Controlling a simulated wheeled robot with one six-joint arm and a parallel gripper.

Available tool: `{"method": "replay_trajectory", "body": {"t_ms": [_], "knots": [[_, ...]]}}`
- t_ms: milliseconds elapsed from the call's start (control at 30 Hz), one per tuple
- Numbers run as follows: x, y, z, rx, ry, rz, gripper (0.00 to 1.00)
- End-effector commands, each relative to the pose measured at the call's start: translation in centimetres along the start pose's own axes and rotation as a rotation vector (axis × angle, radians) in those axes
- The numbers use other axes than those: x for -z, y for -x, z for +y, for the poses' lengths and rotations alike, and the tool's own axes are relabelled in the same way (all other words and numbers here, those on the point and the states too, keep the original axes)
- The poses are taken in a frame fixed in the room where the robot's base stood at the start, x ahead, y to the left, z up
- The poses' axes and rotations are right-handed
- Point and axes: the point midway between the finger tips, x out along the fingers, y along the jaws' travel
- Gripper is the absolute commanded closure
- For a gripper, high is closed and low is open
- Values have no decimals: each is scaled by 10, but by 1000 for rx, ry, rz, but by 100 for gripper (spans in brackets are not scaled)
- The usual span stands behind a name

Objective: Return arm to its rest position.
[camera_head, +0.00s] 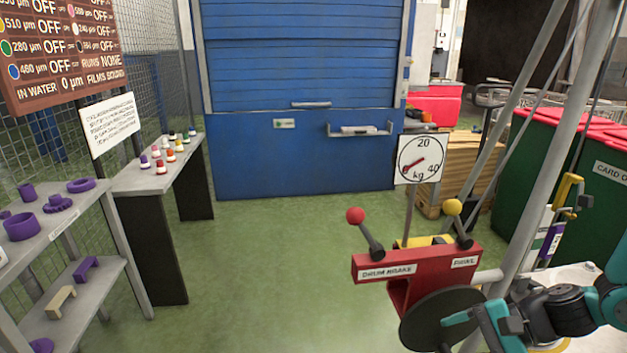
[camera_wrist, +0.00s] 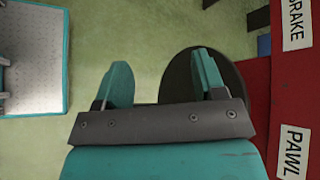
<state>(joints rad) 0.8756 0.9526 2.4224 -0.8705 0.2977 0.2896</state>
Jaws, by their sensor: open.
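My arm (camera_head: 565,312) reaches in from the lower right in the head view, with dark joints and teal parts. My gripper (camera_head: 468,322) is at the lower right, in front of the dark round disc of the red brake unit. In the wrist view my gripper (camera_wrist: 163,78) shows two teal fingers spread apart, with nothing between them. The dark disc (camera_wrist: 178,82) lies behind the right finger. The red brake unit (camera_wrist: 280,110), with its BRAKE and PAWL labels, is at the right of that view.
The red brake unit (camera_head: 415,268) carries a red-knobbed lever (camera_head: 365,232) and a yellow-knobbed lever (camera_head: 458,225). A grey slanted pole (camera_head: 520,170) stands near my arm. Shelves (camera_head: 75,245) with purple parts are at left. The green floor (camera_head: 270,270) between is clear.

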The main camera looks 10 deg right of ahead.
Motion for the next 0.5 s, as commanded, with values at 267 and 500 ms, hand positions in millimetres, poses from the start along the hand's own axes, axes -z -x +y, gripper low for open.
{"method": "replay_trajectory", "body": {"t_ms": [267,500], "knots": [[-116,0,-79,-400,625,-87,36],[-230,9,-110,-630,1150,-149,36]]}}
